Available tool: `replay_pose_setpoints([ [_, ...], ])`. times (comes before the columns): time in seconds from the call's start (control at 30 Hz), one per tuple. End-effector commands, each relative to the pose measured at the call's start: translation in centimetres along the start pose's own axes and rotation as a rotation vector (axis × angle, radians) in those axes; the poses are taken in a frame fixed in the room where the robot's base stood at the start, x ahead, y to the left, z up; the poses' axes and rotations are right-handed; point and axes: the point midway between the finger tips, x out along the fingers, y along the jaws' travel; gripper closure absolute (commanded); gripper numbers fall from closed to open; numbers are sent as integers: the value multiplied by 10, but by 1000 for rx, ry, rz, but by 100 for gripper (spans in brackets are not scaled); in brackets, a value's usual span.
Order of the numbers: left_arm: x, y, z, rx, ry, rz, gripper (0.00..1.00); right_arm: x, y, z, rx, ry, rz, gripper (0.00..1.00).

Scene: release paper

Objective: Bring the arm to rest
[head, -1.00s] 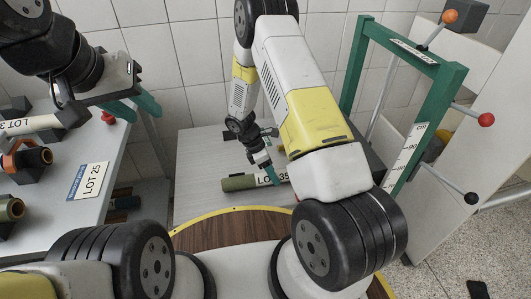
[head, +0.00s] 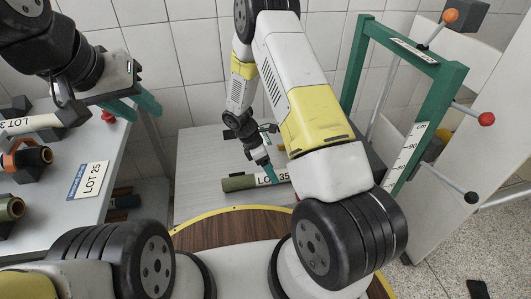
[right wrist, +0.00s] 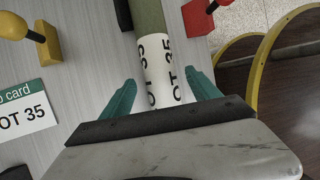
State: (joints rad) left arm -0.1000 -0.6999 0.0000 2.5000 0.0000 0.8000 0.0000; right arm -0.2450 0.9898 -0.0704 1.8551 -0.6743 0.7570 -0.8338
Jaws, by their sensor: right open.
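The roll marked LOT 35, green with a white label band (head: 238,183), lies on the grey table in the head view. It also runs down the middle of the right wrist view (right wrist: 155,62). My right gripper (head: 268,176) is at the label of this roll. In the right wrist view its two teal fingers (right wrist: 161,96) stand apart, one on each side of the roll, with gaps to it. My left gripper (head: 134,108) hangs at the left by the other table, its teal fingers apart and empty.
The left table (head: 60,215) carries several rolls in black holders and a LOT 25 card (head: 89,180). A green frame (head: 425,120) with coloured knobs stands at the right. In the right wrist view a LOT 35 card (right wrist: 25,112) and yellow and red blocks flank the roll.

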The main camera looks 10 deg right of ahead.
Motion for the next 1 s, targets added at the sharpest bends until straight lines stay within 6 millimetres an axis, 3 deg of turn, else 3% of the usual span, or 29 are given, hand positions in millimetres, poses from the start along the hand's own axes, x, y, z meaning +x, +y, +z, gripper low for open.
replay_pose_setpoints([
  [0.23, 0, 0, 0, 0, 0, 0, 64, -44, 0, 0, 0, 0, 2, 29],
  [0.63, 0, 0, 0, 0, 0, 0, 64, -73, -3, 7, 41, 16, 11, 29],
  [0.77, 0, 0, 0, 0, 0, 0, 64, -112, -12, 28, 179, 75, 49, 29],
  [1.0, 0, 0, 0, 0, 0, 0, 64, -202, -58, 76, 547, 255, 125, 29],
])
